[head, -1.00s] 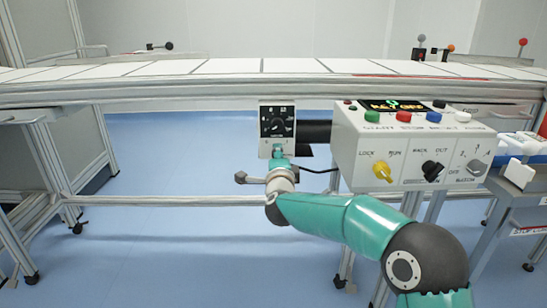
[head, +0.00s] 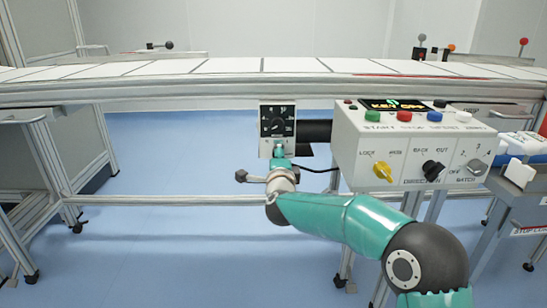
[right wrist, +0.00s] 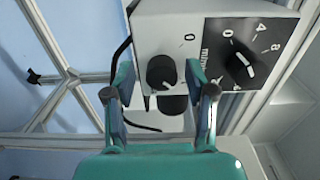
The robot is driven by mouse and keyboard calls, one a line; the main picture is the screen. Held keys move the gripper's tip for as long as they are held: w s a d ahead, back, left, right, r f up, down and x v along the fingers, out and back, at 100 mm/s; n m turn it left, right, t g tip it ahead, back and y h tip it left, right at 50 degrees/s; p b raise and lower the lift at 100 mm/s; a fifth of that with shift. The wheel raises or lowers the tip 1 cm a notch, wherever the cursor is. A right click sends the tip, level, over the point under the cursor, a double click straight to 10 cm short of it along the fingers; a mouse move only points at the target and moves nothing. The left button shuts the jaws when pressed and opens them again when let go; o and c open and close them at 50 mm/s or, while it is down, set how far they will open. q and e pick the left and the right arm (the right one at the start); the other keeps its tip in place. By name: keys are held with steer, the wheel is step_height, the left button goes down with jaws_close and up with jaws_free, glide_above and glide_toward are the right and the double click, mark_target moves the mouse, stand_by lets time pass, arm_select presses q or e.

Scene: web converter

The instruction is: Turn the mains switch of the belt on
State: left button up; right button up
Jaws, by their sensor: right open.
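A grey switch box (head: 264,147) hangs under the belt (head: 240,68) in the head view. It carries a large black dial (head: 277,122) with a white pointer, which also shows in the right wrist view (right wrist: 238,62). Beside this dial, in the right wrist view, is a smaller black rotary knob (right wrist: 161,73) with a white mark and a "0" near it. My right gripper (right wrist: 159,76) is open, its fingers on either side of the small knob; I cannot tell whether they touch it. In the head view my right gripper (head: 279,151) covers the box's lower part. My left gripper is out of view.
Right of the switch box is a white control box (head: 345,152) with coloured buttons, a yellow key switch (head: 382,171), a black selector (head: 432,170) and a display reading "KEY OFF" (head: 394,105). A dark cylinder (head: 315,131) lies between the boxes. The floor at left is clear.

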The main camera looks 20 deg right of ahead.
steer(key=v, duration=1.2)
